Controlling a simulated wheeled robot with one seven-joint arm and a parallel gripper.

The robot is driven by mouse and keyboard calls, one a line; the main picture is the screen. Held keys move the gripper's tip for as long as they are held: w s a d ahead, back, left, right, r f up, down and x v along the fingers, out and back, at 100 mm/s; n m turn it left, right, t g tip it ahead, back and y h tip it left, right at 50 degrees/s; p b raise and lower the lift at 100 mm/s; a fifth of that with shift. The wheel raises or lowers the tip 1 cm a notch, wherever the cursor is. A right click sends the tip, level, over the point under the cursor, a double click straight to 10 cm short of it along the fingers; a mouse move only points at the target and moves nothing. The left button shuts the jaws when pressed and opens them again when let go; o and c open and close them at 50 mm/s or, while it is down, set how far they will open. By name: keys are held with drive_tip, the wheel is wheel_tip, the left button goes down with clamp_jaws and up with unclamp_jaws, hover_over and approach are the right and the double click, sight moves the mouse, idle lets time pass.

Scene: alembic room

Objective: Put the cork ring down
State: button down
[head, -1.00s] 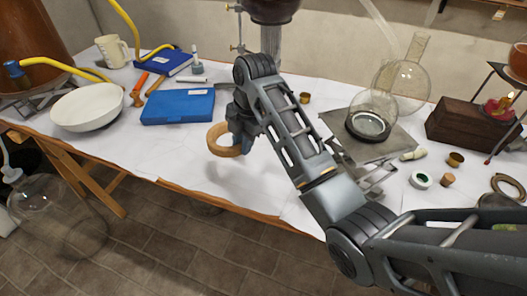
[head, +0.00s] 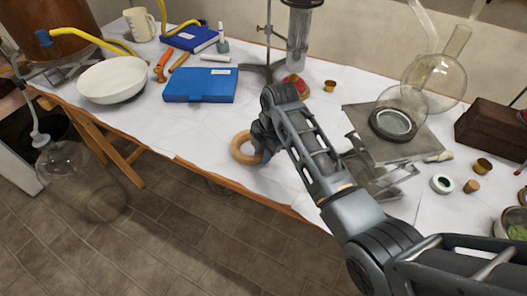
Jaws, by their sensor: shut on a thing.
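The cork ring (head: 236,146) is a thick tan ring near the front edge of the white-covered table (head: 205,132). My gripper (head: 256,145) is shut on the ring's right side. The ring is tilted rather than flat, and its open middle shows. I cannot tell whether its lower edge touches the table cover. The fingertips are partly hidden behind the gripper's own body and the ring.
A blue box (head: 200,86) lies behind the ring, with a white bowl (head: 112,80) to its left. A metal plate with a round flask (head: 394,121) stands to the right of my arm. Bare cover lies left of the ring.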

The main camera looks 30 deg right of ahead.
drive_tip(key=shift+f, duration=0.2)
drive_tip(key=c, duration=0.9)
unclamp_jaws()
drive_tip(key=shift+c, duration=0.2)
wheel_tip(320, 180, up, 12)
drive_tip(key=s+d, duration=0.1)
drive_tip(key=shift+s+d, duration=0.2)
drive_tip(key=shift+s, duration=0.1)
